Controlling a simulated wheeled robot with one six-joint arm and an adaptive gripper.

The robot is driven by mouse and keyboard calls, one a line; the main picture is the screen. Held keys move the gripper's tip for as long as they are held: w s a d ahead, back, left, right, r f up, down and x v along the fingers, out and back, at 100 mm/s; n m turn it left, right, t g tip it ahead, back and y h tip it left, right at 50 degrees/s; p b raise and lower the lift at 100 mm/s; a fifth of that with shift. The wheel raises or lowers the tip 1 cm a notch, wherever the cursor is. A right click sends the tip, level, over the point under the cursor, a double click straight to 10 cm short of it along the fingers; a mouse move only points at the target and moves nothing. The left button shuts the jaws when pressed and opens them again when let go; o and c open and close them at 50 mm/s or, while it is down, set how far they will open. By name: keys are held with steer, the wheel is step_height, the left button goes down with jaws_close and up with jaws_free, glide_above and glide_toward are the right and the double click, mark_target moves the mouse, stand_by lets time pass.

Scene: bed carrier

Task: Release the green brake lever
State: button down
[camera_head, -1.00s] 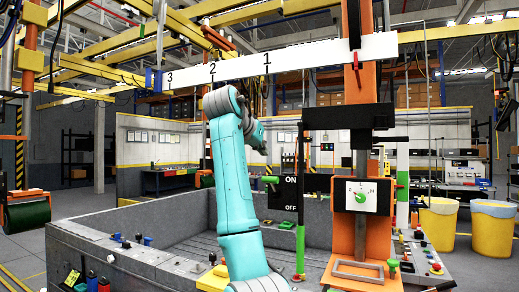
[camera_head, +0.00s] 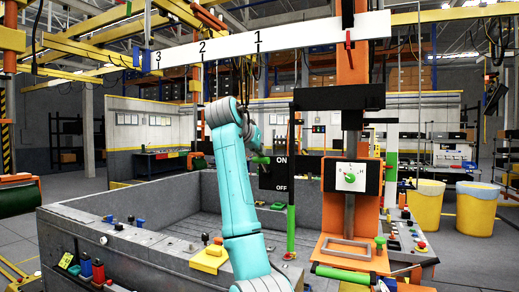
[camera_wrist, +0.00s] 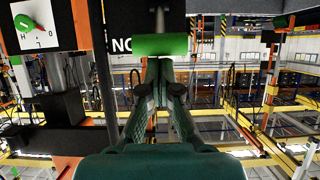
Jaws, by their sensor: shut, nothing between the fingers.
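A lever with a green handle (camera_head: 262,160) sticks out from the black ON/OFF panel (camera_head: 281,174), beside my turquoise arm. In the head view my arm mostly hides the gripper. Another lever with a green grip (camera_head: 340,273) lies nearly level at the front right, below the orange stand. No label shows which lever is the brake.
A white dial with a green knob (camera_head: 351,177) is on the orange column to the right. A green-and-black post (camera_head: 291,230) stands below the panel. The grey control bench (camera_head: 130,240) is at left, and two yellow bins (camera_head: 428,205) stand at the right.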

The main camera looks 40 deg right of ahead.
mark_target(260, 159)
steer(key=shift+s+a+f+t+h, duration=0.1)
steer(key=shift+a+f+t+h, duration=0.15)
steer(key=shift+t+h, duration=0.05)
steer(key=shift+a, duration=0.1)
steer(key=shift+s+a+f+t+h, duration=0.2)
steer(key=shift+a+f+h, duration=0.15)
steer(key=shift+f+h, duration=0.2)
steer(key=shift+s+a+f+t+h, duration=0.1)
steer(key=shift+a+f+t+h, duration=0.15)
steer(key=shift+f+h, duration=0.25)
steer(key=shift+s+a+f+t+h, duration=0.1)
steer(key=shift+a+f+t+h, duration=0.2)
steer(key=shift+f+h, duration=0.3)
steer(key=shift+s+a+f+t+h, duration=0.15)
steer(key=shift+a+f+h, duration=0.1)
steer(key=shift+f+h, duration=0.35)
steer(key=shift+s+a+f+t+h, duration=0.1)
steer(key=shift+a+f+t+h, duration=0.15)
steer(key=shift+f+h, duration=0.6)
steer(key=shift+s+a+f+t+h, duration=0.15)
steer(key=shift+f+t+h, duration=0.1)
steer(key=shift+f+h, duration=0.55)
steer(key=shift+w+f, duration=0.1)
steer(key=shift+f, duration=0.05)
